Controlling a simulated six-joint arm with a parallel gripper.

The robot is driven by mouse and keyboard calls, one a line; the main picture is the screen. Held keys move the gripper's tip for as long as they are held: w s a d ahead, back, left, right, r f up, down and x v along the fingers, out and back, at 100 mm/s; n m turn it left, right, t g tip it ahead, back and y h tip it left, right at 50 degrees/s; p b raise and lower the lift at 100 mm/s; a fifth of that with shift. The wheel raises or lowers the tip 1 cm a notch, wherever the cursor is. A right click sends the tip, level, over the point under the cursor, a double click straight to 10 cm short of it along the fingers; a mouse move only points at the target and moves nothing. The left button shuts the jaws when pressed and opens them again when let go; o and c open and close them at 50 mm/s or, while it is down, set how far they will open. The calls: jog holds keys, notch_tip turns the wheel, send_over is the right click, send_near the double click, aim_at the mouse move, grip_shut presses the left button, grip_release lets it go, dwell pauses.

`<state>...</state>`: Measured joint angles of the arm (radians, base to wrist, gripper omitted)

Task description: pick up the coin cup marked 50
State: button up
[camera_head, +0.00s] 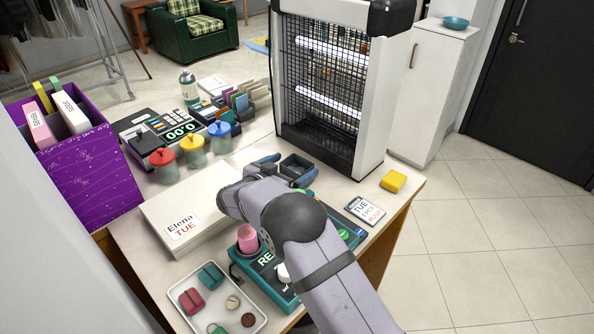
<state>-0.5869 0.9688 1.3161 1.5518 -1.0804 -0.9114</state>
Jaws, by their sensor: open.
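No cup with a readable 50 shows. My own arm comes in from the lower right and hides part of the counter and the gripper's near side. Whether the fingers touch the holder cannot be told.
The caged lamp unit (335,85) stands close behind. Lidded jars in red (165,170), yellow (193,155) and blue (221,143) stand left. A white box marked Elena TUE (165,208), a teal panel (262,282), a white tray (262,322) and a yellow sponge (393,180) surround the arm.

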jog(key=shift+w+d+f, duration=0.1)
jog(key=shift+w+d, duration=0.1)
jog(key=shift+w, duration=0.15)
jog(key=c, duration=1.3)
jog(key=shift+o, duration=0.2)
notch_tip(320, 180, up, 10)
